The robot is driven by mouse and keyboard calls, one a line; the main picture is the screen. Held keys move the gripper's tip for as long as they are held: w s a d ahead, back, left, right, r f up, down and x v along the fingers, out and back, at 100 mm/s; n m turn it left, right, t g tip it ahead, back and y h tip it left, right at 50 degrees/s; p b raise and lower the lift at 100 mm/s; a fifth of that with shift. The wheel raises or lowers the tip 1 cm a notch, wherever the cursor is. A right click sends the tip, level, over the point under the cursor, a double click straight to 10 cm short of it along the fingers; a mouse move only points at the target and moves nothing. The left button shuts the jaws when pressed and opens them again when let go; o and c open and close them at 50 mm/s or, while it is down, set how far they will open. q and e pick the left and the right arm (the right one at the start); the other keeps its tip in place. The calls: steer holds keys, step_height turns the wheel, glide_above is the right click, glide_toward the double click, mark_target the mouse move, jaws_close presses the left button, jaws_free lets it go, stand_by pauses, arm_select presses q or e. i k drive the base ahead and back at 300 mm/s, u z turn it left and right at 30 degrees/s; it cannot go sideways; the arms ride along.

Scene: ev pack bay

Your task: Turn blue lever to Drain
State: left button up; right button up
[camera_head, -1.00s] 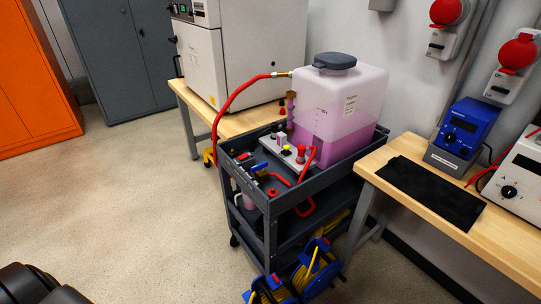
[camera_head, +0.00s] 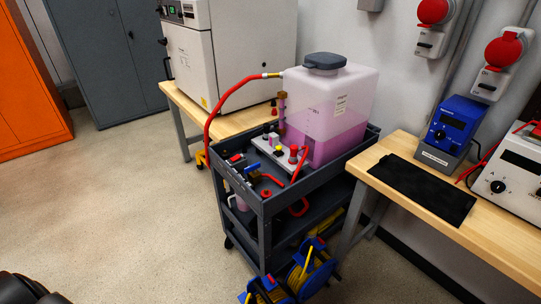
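The blue lever (camera_head: 251,167) sits on a small valve near the front left corner of the dark cart (camera_head: 262,207), in the head view. It is small, and any Drain marking is too small to read. A translucent tank (camera_head: 328,105) with pink liquid and a grey cap stands on the cart behind the valve. A red hose (camera_head: 222,98) runs from the tank's upper fitting down to the cart's left side. A dark part of my own body shows at the bottom left corner. Neither of my grippers is in view.
A wooden bench (camera_head: 480,235) with a black mat (camera_head: 421,189) and a blue power unit (camera_head: 457,127) stands right of the cart. Cable reels (camera_head: 305,272) lie at the cart's foot. A large white machine (camera_head: 233,50) stands behind. The floor (camera_head: 125,200) at left is clear.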

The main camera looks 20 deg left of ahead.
mark_target(252, 168)
steer(key=k, duration=0.5)
steer(key=u, duration=1.4)
steer(key=i, duration=0.9)
steer(key=z, duration=2.25)
